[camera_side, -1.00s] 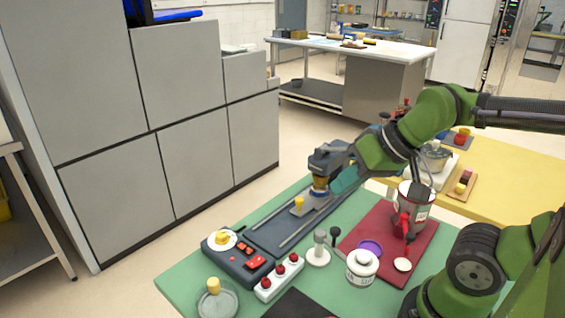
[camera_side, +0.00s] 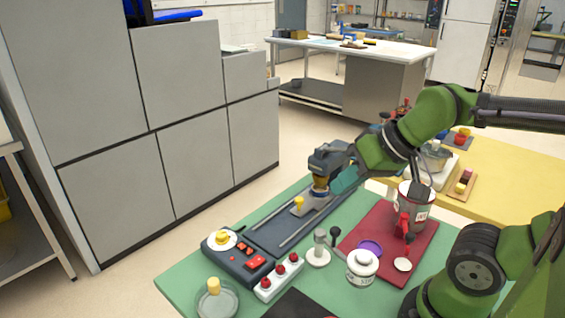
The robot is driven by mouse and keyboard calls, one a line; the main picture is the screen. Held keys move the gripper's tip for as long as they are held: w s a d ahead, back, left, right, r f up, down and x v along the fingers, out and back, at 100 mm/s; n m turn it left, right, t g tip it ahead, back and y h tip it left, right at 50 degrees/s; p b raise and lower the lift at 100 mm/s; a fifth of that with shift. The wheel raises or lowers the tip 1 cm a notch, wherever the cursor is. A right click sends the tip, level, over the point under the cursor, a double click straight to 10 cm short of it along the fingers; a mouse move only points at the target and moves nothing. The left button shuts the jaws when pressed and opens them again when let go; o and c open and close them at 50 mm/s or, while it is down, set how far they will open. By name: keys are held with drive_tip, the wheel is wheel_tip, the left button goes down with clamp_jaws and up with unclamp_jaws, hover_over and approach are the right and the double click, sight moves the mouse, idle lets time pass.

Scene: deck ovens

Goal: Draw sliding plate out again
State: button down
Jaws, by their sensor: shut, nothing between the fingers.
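A small grey plate with a yellow knob (camera_side: 298,206) sits on the rails of a long dark slide unit (camera_side: 277,235). It is near the unit's far end, in front of the dark head (camera_side: 327,157) with a brass-coloured part under it. My gripper (camera_side: 338,187) is at the right side of that head, a little right of and beyond the yellow knob. It is shut and empty. I see no contact with the plate, and the arm partly hides the fingers.
A control box with red buttons (camera_side: 255,263) is at the unit's near end, beside a white strip of red knobs (camera_side: 279,277). A red mat (camera_side: 400,265) with a can and a spoon lies to the right.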

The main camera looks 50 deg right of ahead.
drive_tip(key=c, duration=1.8)
unclamp_jaws()
drive_tip(key=shift+o, duration=1.2)
drive_tip(key=shift+f, duration=0.2)
drive_tip(key=o, duration=0.7)
drive_tip(key=w+d+g, duration=0.1)
drive_tip(key=w, duration=0.1)
drive_tip(key=w+d+m, duration=0.1)
drive_tip(key=w, duration=0.1)
drive_tip(key=w+d+f+g, duration=0.1)
drive_tip(key=w, duration=0.2)
drive_tip(key=shift+d+f+g, duration=0.1)
drive_tip(key=shift+g, duration=0.2)
drive_tip(key=m+g+h, duration=0.2)
drive_tip(key=m+g, duration=0.2)
drive_tip(key=g, duration=0.1)
hover_over(299, 199)
drive_tip(key=shift+f, duration=1)
wheel_tip(299, 199, down, 16)
drive_tip(key=shift+d+f, duration=0.1)
drive_tip(key=shift+f, duration=0.1)
clamp_jaws()
